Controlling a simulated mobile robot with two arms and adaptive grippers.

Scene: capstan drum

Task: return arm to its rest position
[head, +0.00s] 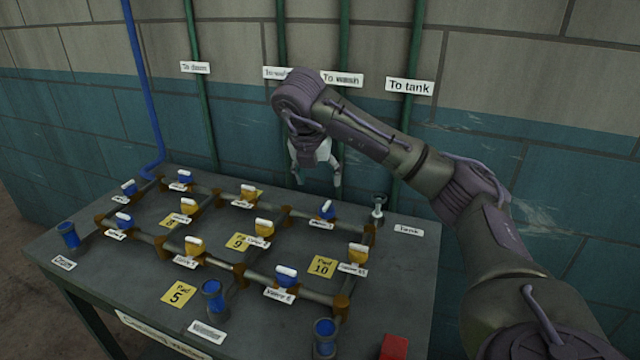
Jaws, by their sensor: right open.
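My right arm reaches in from the right of the head view and bends down over the back of the table. My right gripper (318,180) is at its end, pointing down, with its two fingers apart and nothing between them. It hangs above the back part of the grey table (397,255), behind the pipework and left of a small metal fitting (378,209) by the "Tank" label. It appears clear of the pipes and valves. My left gripper is not in view.
A pipe grid with several blue valves (286,275) and yellow valves (358,254) covers the table. Blue cups (213,300) and a red block (394,347) stand near the front. Green pipes (412,65) and a blue pipe (141,90) run up the wall.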

